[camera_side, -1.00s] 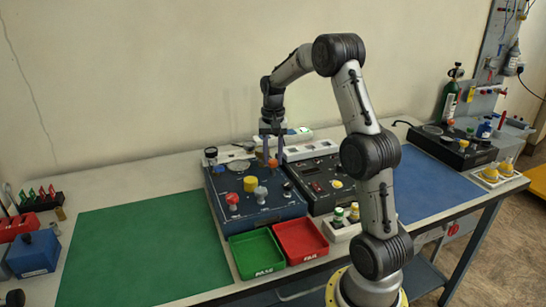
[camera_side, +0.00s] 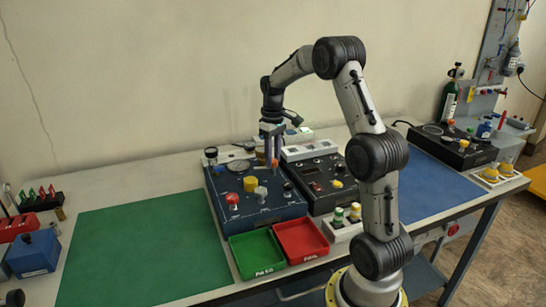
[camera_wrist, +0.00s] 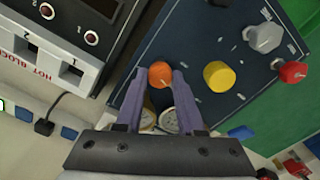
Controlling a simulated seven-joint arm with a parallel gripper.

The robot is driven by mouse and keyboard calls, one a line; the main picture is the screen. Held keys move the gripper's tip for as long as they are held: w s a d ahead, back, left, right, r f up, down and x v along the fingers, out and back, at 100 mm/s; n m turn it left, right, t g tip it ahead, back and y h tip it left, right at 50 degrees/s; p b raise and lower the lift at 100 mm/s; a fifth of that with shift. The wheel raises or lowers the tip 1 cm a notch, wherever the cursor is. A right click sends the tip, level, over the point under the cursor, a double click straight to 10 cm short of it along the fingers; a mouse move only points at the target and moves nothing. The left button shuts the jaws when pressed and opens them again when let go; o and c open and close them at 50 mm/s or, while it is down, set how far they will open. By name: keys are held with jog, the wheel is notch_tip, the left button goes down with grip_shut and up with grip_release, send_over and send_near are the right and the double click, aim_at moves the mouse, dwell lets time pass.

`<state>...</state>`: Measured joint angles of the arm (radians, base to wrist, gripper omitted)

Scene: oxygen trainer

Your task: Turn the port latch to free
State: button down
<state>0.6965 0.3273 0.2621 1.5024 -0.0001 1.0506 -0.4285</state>
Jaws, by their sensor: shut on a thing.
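An orange round knob (camera_wrist: 160,75), which may be the port latch as no label on it is readable, sits on the dark blue panel (camera_wrist: 205,65). My gripper (camera_wrist: 161,80) is shut on the orange knob, one finger on each side. In the side view my gripper (camera_side: 271,160) points straight down at the back right part of the blue panel (camera_side: 262,211). The knob (camera_side: 275,163) shows only as a small orange spot by the fingertips. Its turn position cannot be read.
A yellow knob (camera_wrist: 219,75), a grey knob (camera_wrist: 264,36) and a red knob (camera_wrist: 293,72) stand on the same panel. Round gauges (camera_wrist: 168,120) lie beneath the fingers. A black unit (camera_side: 325,184) adjoins on the right. Green (camera_side: 257,254) and red (camera_side: 301,240) trays stand in front.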

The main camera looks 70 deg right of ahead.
jog(key=shift+n, duration=0.8)
jog(key=shift+r, duration=0.1)
jog(key=c, duration=0.5)
grip_release()
notch_tip(320, 180, up, 14)
jog(key=shift+f, duration=0.15)
